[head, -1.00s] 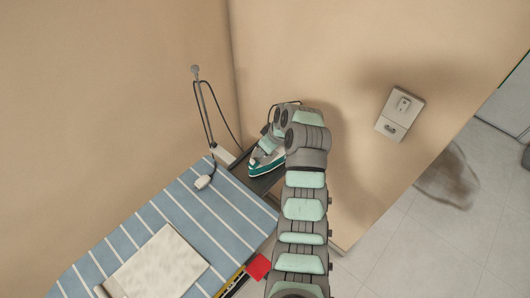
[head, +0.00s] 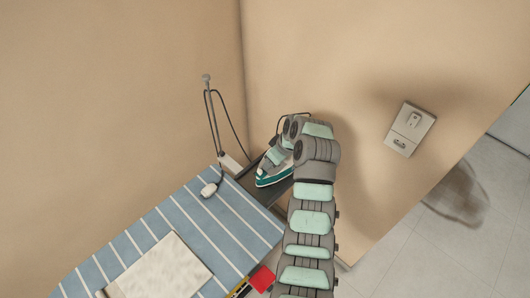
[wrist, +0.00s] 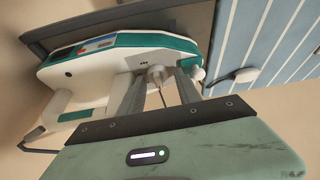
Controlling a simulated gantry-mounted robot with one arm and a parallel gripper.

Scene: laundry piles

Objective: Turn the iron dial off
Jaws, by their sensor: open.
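The white and teal iron (head: 272,178) sits on the dark rest at the far end of the ironing board, partly hidden by my arm. In the wrist view the iron (wrist: 95,65) fills the upper left and middle, its teal edge towards the top. A small round pale dial (wrist: 156,75) shows on its side. My gripper (wrist: 157,82) is open, with one finger on each side of the dial. Whether the fingers touch it cannot be told. In the head view the fingertips are hidden by my arm.
The blue striped ironing board (head: 190,222) holds a folded pale cloth (head: 163,270) and a small white object on a cord (head: 209,189). A cord stand (head: 209,105) rises at the corner. Walls close in behind the iron. A wall socket (head: 410,128) is at right.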

